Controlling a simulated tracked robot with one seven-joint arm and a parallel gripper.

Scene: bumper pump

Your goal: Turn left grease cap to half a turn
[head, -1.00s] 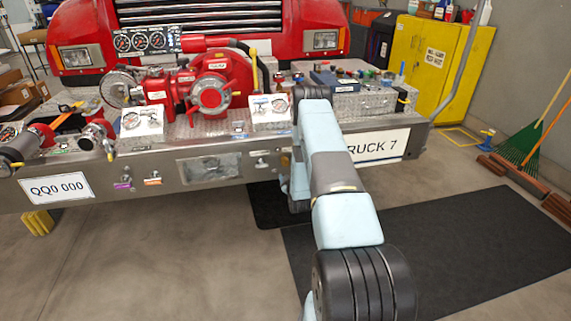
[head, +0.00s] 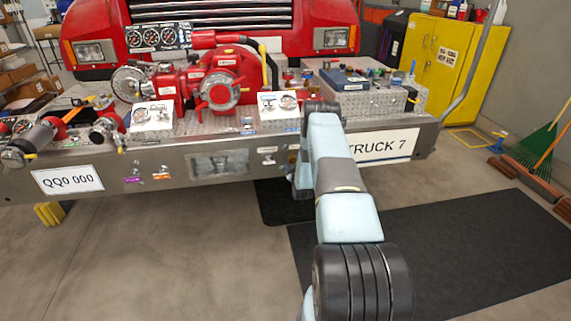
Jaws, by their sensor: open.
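No part is clearly readable as the left grease cap at this size. On the bumper deck, a left white panel (head: 153,115) and a right white panel (head: 281,104) each carry small round metal fittings. I cannot tell whether any of these is a grease cap. The red pump (head: 218,84) with its round metal cover stands between and behind the panels. My light blue and black arm reaches up the middle of the head view and bends down in front of the bumper, right of the right panel. My gripper is hidden behind the arm.
The silver bumper (head: 120,163) spans the front, with hoses and couplings (head: 105,130) at its left end. A blue case (head: 343,79) and small items lie on the raised right deck. Floor at front left is clear.

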